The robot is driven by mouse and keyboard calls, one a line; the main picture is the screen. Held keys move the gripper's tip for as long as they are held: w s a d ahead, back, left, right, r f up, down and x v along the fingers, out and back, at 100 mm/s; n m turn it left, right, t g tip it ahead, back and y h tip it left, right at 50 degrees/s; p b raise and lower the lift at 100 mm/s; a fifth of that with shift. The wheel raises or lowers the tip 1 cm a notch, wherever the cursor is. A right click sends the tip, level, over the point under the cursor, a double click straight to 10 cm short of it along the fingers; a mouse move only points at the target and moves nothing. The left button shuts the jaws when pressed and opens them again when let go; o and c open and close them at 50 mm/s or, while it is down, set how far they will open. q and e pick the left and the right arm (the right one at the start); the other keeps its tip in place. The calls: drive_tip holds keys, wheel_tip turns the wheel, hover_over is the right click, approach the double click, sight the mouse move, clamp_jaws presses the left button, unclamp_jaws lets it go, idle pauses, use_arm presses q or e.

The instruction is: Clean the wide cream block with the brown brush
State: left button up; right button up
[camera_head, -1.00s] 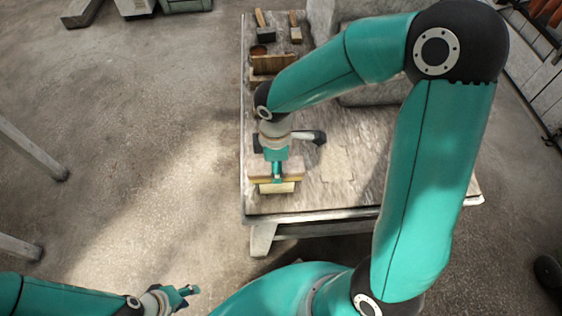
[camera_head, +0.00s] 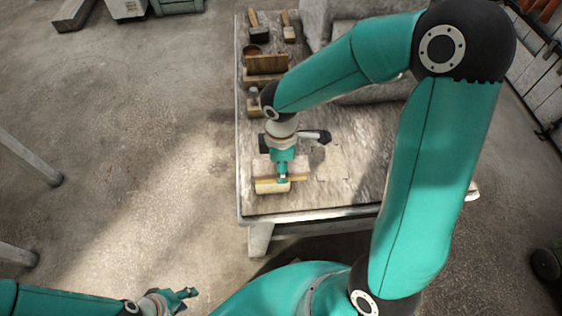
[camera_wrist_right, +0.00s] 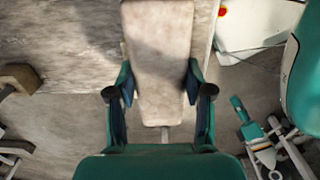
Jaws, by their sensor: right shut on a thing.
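My right gripper (camera_head: 282,177) is over the near left part of the table and points down. It is shut on a wide, pale thing with a yellowish-brown edge, which I take for the brush (camera_head: 300,178). In the right wrist view the brush's pale top (camera_wrist_right: 160,50) fills the space between the fingers. The cream block (camera_head: 271,188) shows just below and in front of it, partly hidden. I cannot tell whether brush and block touch. My left gripper (camera_head: 182,294) is low at the lower left, away from the table; its finger opening is unclear.
At the table's far left stand a wooden rack (camera_head: 265,66), a dark-bristled brush (camera_head: 258,33), a tan-bristled brush (camera_head: 289,33) and a small pot (camera_head: 253,49). Grey blocks (camera_head: 345,35) stand at the back. The table top (camera_head: 345,165) right of my gripper is bare.

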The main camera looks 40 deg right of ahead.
sight(262, 167)
drive_tip(key=shift+w+a, duration=0.6)
drive_tip(key=shift+a, duration=0.35)
drive_tip(key=shift+w+a, duration=0.55)
drive_tip(key=shift+a, duration=0.4)
drive_tip(key=shift+s+d, duration=0.6)
drive_tip(key=shift+d, duration=0.35)
drive_tip(key=shift+s+d, duration=0.55)
drive_tip(key=shift+d, duration=0.4)
drive_tip(key=shift+a, duration=0.1)
drive_tip(key=shift+w+a, duration=0.6)
drive_tip(key=shift+a, duration=0.3)
drive_tip(key=shift+w+a, duration=0.55)
drive_tip(key=shift+a, duration=0.35)
